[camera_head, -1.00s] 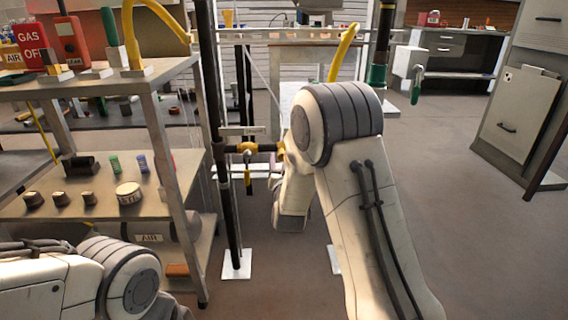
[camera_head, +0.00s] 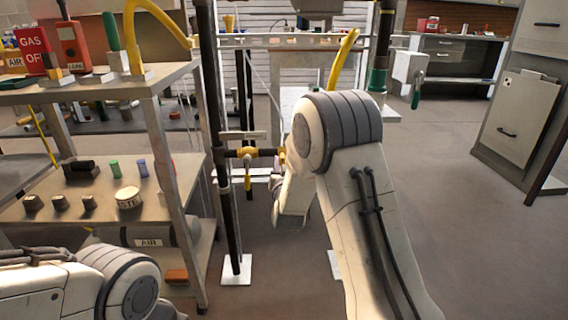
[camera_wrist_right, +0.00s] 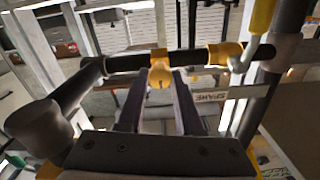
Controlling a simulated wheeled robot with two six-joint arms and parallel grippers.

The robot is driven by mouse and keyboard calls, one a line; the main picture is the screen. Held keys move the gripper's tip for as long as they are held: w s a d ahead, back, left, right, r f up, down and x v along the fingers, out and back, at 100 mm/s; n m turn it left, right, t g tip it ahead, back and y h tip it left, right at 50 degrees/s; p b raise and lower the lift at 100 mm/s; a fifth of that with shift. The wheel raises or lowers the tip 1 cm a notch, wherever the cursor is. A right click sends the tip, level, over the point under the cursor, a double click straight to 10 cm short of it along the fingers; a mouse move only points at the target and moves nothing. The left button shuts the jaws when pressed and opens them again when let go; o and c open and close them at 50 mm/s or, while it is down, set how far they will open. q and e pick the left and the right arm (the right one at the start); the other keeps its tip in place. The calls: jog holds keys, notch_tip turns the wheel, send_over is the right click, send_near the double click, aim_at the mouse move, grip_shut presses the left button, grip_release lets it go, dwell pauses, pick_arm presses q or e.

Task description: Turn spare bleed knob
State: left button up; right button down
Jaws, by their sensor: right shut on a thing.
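In the right wrist view a yellow bleed knob (camera_wrist_right: 160,72) sits on a dark horizontal pipe (camera_wrist_right: 126,62), with a tag reading SPARE (camera_wrist_right: 211,95) just to its right. My right gripper (camera_wrist_right: 160,88) has its two dark fingers on either side of the knob, shut on it. In the head view the dark pipe with yellow fittings (camera_head: 247,153) shows left of my right arm, which hides the fingertips. Only links of my left arm show at the lower left; its gripper is out of view.
A shelf unit (camera_head: 105,92) with fittings and a GAS OFF sign (camera_head: 32,48) stands at the left. A dark upright pipe (camera_head: 229,215) rises from a white floor plate (camera_head: 237,270). A grey cabinet (camera_head: 515,118) stands at the right. The floor at right is clear.

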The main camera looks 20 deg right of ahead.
jog(key=shift+f+n+p, duration=0.2)
jog(key=shift+n+p, duration=4.2)
jog(key=shift+n, duration=5.4)
jog(key=c, duration=0.6)
grip_release()
jog(key=shift+a, duration=0.1)
